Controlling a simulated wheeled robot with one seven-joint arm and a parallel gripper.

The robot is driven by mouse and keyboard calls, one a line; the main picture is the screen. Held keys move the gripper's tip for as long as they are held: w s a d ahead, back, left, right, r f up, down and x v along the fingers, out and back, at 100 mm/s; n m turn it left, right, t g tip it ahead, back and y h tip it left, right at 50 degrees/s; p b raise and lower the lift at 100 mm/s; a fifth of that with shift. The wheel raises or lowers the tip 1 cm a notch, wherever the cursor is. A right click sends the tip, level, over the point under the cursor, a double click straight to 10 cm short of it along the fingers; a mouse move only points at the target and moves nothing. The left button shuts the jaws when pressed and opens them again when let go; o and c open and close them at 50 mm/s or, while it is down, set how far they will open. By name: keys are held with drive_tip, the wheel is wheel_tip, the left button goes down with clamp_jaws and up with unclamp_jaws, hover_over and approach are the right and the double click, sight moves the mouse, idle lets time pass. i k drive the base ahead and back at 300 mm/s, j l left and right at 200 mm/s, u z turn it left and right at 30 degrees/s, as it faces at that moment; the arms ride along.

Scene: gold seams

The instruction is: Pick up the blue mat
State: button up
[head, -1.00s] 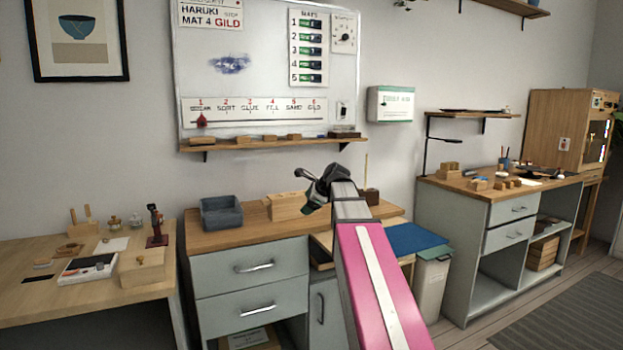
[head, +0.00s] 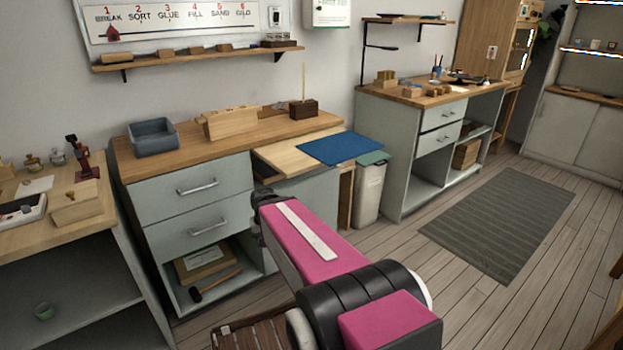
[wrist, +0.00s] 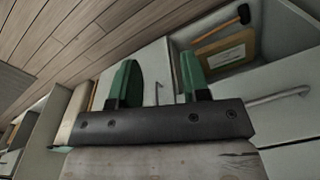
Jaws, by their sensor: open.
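The blue mat (head: 338,147) lies flat on a pale wood leaf (head: 285,160) beside the drawer cabinet, partly past the leaf's right end, near the bin. I cannot make out the mat in the wrist view. My gripper (wrist: 160,82) shows two green fingers, apart and with nothing between them, in front of the cabinet. In the head view my arm hides most of the gripper, which is lower and left of the mat, apart from it.
A lidded bin (head: 370,190) stands just right of the mat. The drawer cabinet (head: 200,205) has an open lower shelf with a hammer (head: 215,285). A grey tub (head: 153,137) and wooden blocks sit on top. Floor is clear around the striped rug (head: 498,220).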

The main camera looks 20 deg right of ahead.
sight(341, 146)
drive_tip(key=z, duration=1.6)
drive_tip(key=i+l+z, duration=0.1)
drive_tip(key=i+z, duration=0.4)
drive_tip(key=i, duration=0.95)
drive_tip(key=i+u, duration=0.2)
drive_tip(key=i, duration=0.25)
drive_tip(key=i+l+u, duration=0.2)
drive_tip(key=i, duration=0.2)
drive_tip(key=i+l+u, duration=0.2)
drive_tip(key=i, duration=0.2)
drive_tip(key=j+u, duration=0.1)
drive_tip(key=u, duration=1.85)
drive_tip(key=k+j+z, duration=0.1)
drive_tip(key=z, duration=0.25)
drive_tip(key=k+j+z, duration=0.15)
drive_tip(key=z, duration=0.25)
drive_tip(key=k+z, duration=0.15)
drive_tip(key=z, duration=0.2)
drive_tip(key=k+j, duration=0.1)
drive_tip(key=k, duration=0.3)
drive_tip(key=k+j+u, duration=0.1)
drive_tip(key=k, duration=0.25)
